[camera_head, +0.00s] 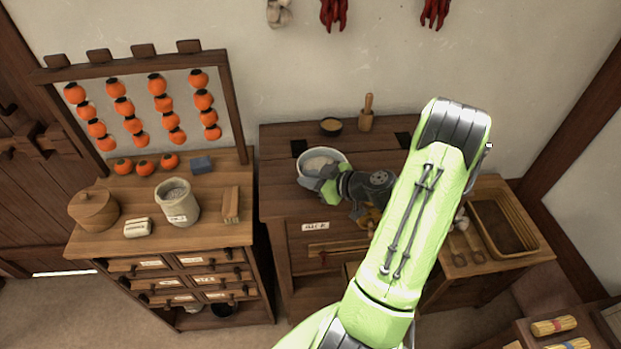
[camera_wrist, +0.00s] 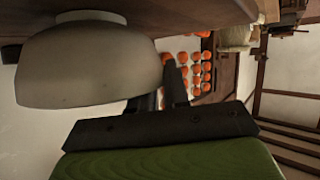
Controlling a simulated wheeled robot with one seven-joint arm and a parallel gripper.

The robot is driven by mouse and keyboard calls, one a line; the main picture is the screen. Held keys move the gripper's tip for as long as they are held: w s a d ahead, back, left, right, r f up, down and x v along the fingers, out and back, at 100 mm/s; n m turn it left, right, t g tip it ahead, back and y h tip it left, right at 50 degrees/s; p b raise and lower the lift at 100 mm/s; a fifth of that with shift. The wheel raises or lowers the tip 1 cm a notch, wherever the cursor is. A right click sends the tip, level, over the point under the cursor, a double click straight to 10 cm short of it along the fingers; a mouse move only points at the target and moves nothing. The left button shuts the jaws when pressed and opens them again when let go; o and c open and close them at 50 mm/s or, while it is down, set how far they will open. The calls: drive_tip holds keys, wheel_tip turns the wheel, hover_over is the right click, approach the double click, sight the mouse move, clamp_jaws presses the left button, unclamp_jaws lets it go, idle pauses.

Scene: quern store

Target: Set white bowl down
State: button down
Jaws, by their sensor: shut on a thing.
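The white bowl (camera_head: 308,156) is upright at the left part of the middle wooden cabinet's top (camera_head: 278,205), with something pale inside. My gripper (camera_head: 317,182) is shut on the bowl's near side. In the wrist view the bowl (camera_wrist: 85,68) fills the upper left, its foot toward the brown wood at the top of the picture. The foot looks very near or touching that wood; I cannot tell which. My dark fingers (camera_wrist: 172,84) are beside the bowl's wall there, and the exact grip is partly hidden.
The left cabinet holds a grey crock (camera_head: 176,203) and a persimmon rack (camera_head: 149,63). A tray (camera_head: 501,226) sits right.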

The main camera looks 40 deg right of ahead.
drive_tip(key=c, duration=1.1)
unclamp_jaws()
drive_tip(key=v, duration=1.2)
drive_tip(key=w+a+r+g, duration=0.1)
drive_tip(key=a+g, duration=0.1)
drive_tip(key=a, duration=0.4)
drive_tip(key=w+a+r+n+g, duration=0.1)
drive_tip(key=a+g, duration=0.2)
drive_tip(key=a, duration=0.3)
drive_tip(key=w+a+r+g, duration=0.1)
drive_tip(key=a+r+g, duration=0.1)
drive_tip(key=a, duration=0.3)
drive_tip(key=s+a+r+m+h, duration=0.1)
drive_tip(key=s+a+r+m, duration=0.1)
drive_tip(key=s+a+r, duration=0.1)
drive_tip(key=s+a+r+m+h, duration=0.2)
drive_tip(key=s+a, duration=0.3)
drive_tip(key=s, duration=0.3)
drive_tip(key=shift+r+m+b, duration=0.3)
drive_tip(key=shift+r+m, duration=0.2)
drive_tip(key=shift+r, duration=0.4)
drive_tip(key=shift+s, duration=0.1)
